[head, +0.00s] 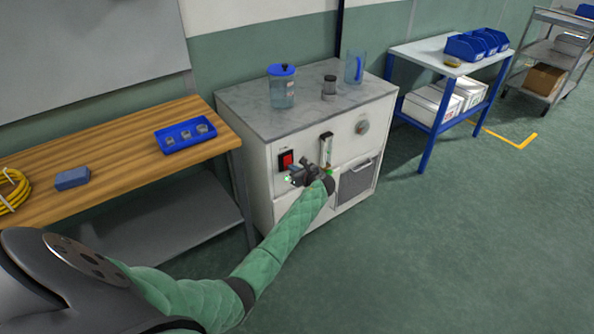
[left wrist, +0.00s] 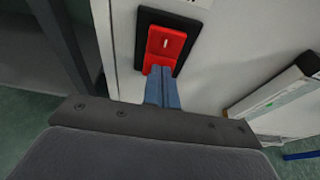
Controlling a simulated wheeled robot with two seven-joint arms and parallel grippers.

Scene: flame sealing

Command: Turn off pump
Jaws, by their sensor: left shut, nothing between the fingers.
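The pump cabinet is a white box (head: 262,188) with a grey marble-like top. On its front is a red rocker switch (head: 286,160) in a black frame. The switch also shows in the left wrist view (left wrist: 166,45), with a white mark on its upper half. My left gripper (head: 292,178) is shut and empty in front of the cabinet, just below the switch in the head view. In the left wrist view its blue-grey fingertips (left wrist: 162,75) overlap the lower edge of the red switch; I cannot tell whether they touch it. My right gripper is not in view.
A flowmeter (head: 326,148), a round gauge (head: 362,127) and a vent grille (head: 356,180) are on the cabinet front. A blue-lidded container (head: 282,88), a small jar (head: 329,88) and a clear jug (head: 355,68) stand on top. A wooden bench (head: 110,155) is at left.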

